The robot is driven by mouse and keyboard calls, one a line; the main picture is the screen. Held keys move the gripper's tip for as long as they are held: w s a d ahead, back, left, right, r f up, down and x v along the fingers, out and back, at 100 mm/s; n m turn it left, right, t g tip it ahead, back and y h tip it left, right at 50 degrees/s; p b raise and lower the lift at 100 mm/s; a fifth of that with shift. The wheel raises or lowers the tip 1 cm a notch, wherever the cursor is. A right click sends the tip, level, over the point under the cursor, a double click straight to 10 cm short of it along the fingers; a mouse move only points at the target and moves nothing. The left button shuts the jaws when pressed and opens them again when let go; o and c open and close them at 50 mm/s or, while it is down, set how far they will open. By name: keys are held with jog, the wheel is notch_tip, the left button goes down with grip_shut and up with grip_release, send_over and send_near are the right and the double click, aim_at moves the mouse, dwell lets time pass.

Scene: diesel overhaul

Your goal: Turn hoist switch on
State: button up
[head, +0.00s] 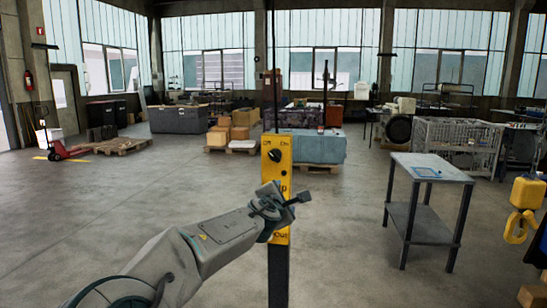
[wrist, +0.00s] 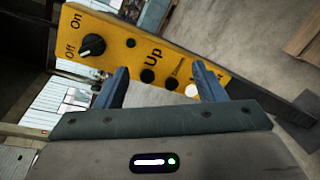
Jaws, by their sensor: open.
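The hoist control box (head: 282,165) is a yellow upright panel on a dark post in the middle of the head view. Its black rotary switch (head: 275,155) sits near the top, below the Off and On labels. In the wrist view the switch (wrist: 92,45) is at upper left, and its pale mark seems to face Off. My gripper (head: 301,198) is in front of the panel, below the switch, and hides part of its lower half. In the wrist view my gripper (wrist: 163,70) is open and empty, its fingers over the buttons by "Up", apart from the switch.
A grey metal table (head: 430,167) stands to the right. A yellow hoist hook block (head: 524,195) hangs at the far right. A wire crate (head: 455,142) and cardboard boxes (head: 240,118) stand behind.

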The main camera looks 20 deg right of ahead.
jog(key=w+a+r+n+t, duration=0.1)
jog(key=a+r+n+t, duration=0.3)
jog(key=r, duration=0.4)
jog(key=g+p, duration=0.1)
jog(key=p, duration=0.4)
send_near(274, 157)
jog(key=x, duration=0.7)
jog(key=shift+r, duration=0.25)
jog(key=shift+x, duration=0.95)
jog(key=shift+f, duration=0.2)
jog(key=c, duration=1)
